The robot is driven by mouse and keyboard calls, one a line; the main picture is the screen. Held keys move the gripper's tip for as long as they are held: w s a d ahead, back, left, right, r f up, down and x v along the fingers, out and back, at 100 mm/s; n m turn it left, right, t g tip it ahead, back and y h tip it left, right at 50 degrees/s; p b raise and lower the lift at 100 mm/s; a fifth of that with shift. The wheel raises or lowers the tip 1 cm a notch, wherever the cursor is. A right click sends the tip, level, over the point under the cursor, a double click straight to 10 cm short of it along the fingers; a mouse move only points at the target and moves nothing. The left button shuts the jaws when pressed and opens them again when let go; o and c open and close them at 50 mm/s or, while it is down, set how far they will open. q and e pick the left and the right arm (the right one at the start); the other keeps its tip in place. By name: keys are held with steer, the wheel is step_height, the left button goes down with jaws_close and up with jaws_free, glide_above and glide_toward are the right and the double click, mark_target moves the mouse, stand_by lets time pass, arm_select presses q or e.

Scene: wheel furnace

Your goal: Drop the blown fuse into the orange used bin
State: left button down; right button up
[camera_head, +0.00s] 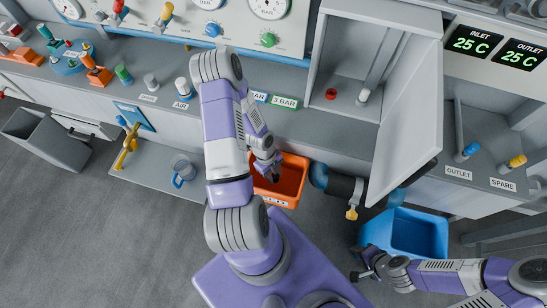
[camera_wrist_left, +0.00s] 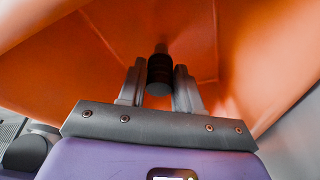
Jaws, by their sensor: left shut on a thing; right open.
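The orange used bin (camera_head: 291,184) sits below the front of the counter in the head view, and its inner walls (camera_wrist_left: 103,38) fill much of the left wrist view. My left gripper (camera_head: 270,172) points down at the bin's opening. In the left wrist view the left gripper (camera_wrist_left: 159,82) is shut on a dark cylinder, the blown fuse (camera_wrist_left: 159,70), with the bin's interior beyond it. In the head view the fuse is hard to make out. My right gripper (camera_head: 362,270) is open and empty at the lower right, beside the blue bin.
A blue bin (camera_head: 418,232) stands at the right. An open cabinet (camera_head: 333,65) with its door (camera_head: 408,120) swung out is above it. A dark pipe with a yellow valve (camera_head: 351,213) is right of the orange bin. A grey bin (camera_head: 50,140) stands at the far left.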

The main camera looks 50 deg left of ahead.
arm_select(q)
steer(key=shift+f, duration=0.2)
steer(key=c, duration=0.7)
jaws_free()
steer(key=v, duration=1.2)
